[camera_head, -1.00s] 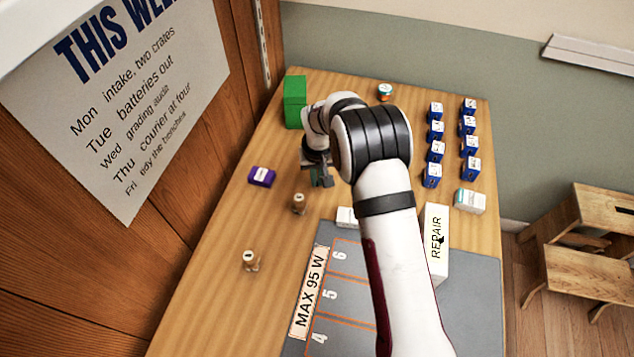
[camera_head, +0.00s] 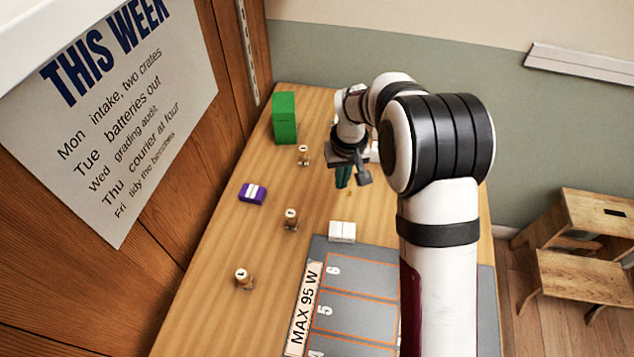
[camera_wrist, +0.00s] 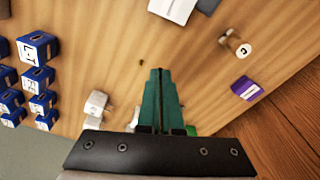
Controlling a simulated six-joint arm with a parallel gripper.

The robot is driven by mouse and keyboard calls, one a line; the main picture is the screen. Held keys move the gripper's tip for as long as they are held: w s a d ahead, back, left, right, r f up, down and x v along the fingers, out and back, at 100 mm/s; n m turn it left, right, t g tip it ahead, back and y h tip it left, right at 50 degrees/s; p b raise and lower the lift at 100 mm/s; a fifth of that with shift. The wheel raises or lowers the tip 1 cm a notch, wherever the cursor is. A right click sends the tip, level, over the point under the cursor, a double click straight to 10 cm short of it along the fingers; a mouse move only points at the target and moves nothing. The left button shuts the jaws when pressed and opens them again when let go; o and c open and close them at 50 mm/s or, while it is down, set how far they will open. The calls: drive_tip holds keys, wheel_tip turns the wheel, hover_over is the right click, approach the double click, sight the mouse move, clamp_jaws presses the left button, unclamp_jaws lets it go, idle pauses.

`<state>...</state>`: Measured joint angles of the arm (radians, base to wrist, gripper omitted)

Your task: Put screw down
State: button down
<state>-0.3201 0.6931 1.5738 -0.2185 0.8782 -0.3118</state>
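A tiny brownish piece, perhaps the screw, lies on the wooden table just past my fingertips. It shows in the head view (camera_head: 349,191) and as a small dark spot in the wrist view (camera_wrist: 141,62); it is too small to tell its shape. My gripper (camera_head: 342,184) points down over the table. In the wrist view its teal fingers (camera_wrist: 160,72) are together with only a thin dark line between them. I see nothing held at the tips. The small piece looks apart from the fingers.
A white box (camera_head: 342,231) stands by the grey numbered mat (camera_head: 362,282). A purple box (camera_head: 252,193), a green box (camera_head: 285,120) and small brown pegs with white tops (camera_head: 290,217) stand to the left. Several blue boxes (camera_wrist: 38,48) show in the wrist view.

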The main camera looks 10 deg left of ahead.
drive_tip(key=s+d+r, duration=0.3)
drive_tip(key=d+r, duration=0.1)
drive_tip(key=d, duration=0.5)
drive_tip(key=s+d+r, duration=0.2)
drive_tip(key=d+r, duration=0.1)
drive_tip(key=d, duration=0.7)
drive_tip(key=s+d+r, duration=0.4)
drive_tip(key=s+d, duration=0.6)
drive_tip(key=s, duration=0.2)
drive_tip(key=shift+n, duration=0.5)
drive_tip(key=w+a+f, duration=0.2)
drive_tip(key=a, duration=0.1)
drive_tip(key=w+a+f, duration=0.4)
drive_tip(key=a, duration=0.1)
drive_tip(key=shift+w+a+f, duration=0.3)
drive_tip(key=shift+w, duration=0.05)
wheel_tip(320, 180, down, 3)
drive_tip(key=shift+a+f+g, duration=0.1)
drive_tip(key=shift+g, duration=0.2)
drive_tip(key=shift+w+f, duration=0.1)
drive_tip(key=shift+f, duration=0.35)
